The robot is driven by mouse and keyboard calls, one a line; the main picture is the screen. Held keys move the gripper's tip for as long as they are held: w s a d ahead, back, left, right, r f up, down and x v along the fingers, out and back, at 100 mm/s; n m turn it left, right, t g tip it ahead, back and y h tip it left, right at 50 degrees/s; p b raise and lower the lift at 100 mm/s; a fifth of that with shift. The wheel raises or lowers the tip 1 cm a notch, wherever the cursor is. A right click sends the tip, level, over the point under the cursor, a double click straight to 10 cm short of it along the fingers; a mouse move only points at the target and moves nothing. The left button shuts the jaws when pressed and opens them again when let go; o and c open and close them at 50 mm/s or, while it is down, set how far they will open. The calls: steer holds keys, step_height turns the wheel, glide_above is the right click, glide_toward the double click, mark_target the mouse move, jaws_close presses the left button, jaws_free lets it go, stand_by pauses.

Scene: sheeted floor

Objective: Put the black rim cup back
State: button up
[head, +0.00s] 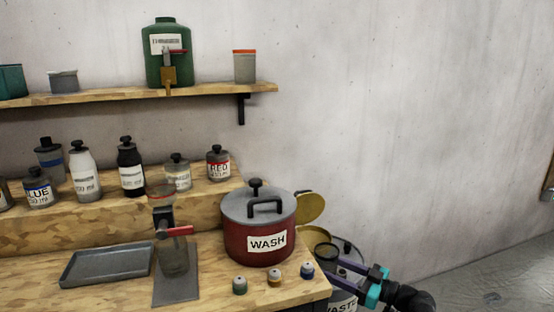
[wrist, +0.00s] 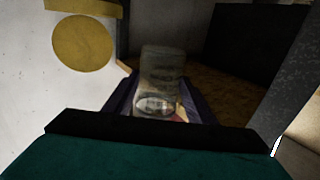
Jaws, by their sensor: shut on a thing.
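My gripper (head: 346,268) is at the lower right of the head view, beside the bench's right end and over the waste bin. It is shut on a see-through cup, whose dark rim (head: 326,252) shows in the head view. In the wrist view the clear cup (wrist: 158,75) stands between the two purple fingers, with a pale round shape at its near end. The bin behind blurs its outline, so I cannot tell its exact tilt or whether it holds anything. A grey cup with an orange rim (head: 244,68) and a plain grey cup (head: 63,82) stand on the wall shelf.
The waste bin (head: 344,301) has its yellow lid (head: 309,207) raised. A red WASH pot (head: 259,241), several small jars and a grey tray (head: 107,264) stand on the bench. A glass sits under a red-tapped dispenser (head: 176,231).

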mark_target(338, 253)
steer(key=shift+r+p, duration=3.05)
steer(key=shift+p, duration=1.25)
steer(key=shift+s+d, duration=0.1)
